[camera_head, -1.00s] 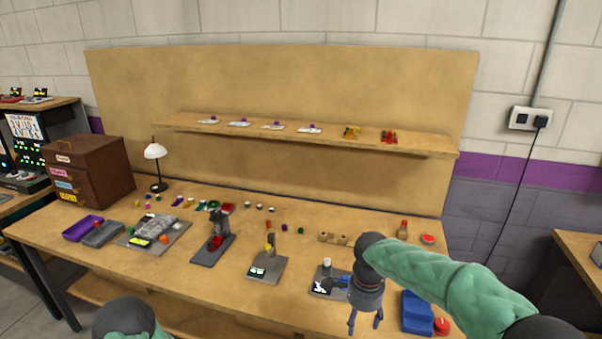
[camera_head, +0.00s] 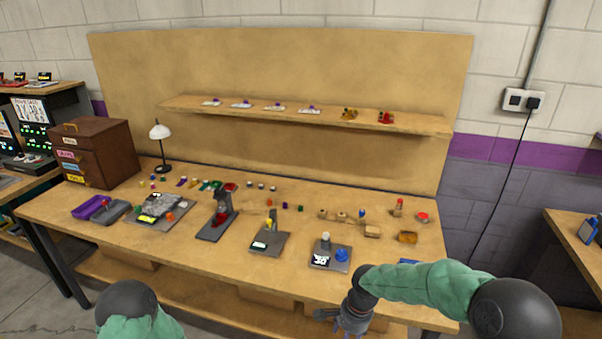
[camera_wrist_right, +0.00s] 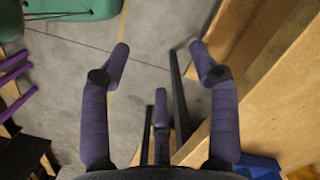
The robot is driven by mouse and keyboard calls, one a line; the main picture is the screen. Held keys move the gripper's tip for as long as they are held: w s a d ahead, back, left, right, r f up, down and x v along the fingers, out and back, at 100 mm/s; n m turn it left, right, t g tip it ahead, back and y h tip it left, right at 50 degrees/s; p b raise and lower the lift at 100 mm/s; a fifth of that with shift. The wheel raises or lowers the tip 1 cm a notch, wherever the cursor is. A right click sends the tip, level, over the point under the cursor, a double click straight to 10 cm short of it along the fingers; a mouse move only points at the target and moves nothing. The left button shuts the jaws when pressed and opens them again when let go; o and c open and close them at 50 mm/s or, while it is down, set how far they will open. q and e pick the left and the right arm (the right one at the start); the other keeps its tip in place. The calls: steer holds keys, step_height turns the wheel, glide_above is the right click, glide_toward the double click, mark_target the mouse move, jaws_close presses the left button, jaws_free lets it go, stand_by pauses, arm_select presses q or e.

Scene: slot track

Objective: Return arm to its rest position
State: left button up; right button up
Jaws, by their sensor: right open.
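My right arm, in a green sleeve, comes in from the right in the head view. Its right gripper (camera_head: 345,322) hangs low in front of the workbench (camera_head: 190,262), clear of the tabletop items. In the right wrist view my right gripper (camera_wrist_right: 158,55) has its purple fingers spread wide, with nothing between them and grey floor beyond. Of my left arm only a dark joint and green sleeve show at the bottom left of the head view; its gripper is out of sight.
A grey plate (camera_head: 318,262) with a blue piece (camera_head: 341,255) lies near the front edge. Another grey station (camera_head: 268,245) and a red-and-grey press (camera_head: 217,218) stand to its left. A wooden shelf (camera_head: 300,119) runs behind. In the wrist view, the bench edge and a blue bin (camera_wrist_right: 258,166) are close on the right.

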steer(key=s+a+f+n+y, duration=0.2)
steer(key=s+f+n, duration=0.6)
steer(key=s+f, duration=1.2)
steer(key=shift+s+f+n+t, duration=0.3)
steer(key=shift+s+f+t, duration=0.1)
steer(key=shift+s, duration=0.05)
steer(key=shift+a, duration=0.15)
stand_by(0.3)
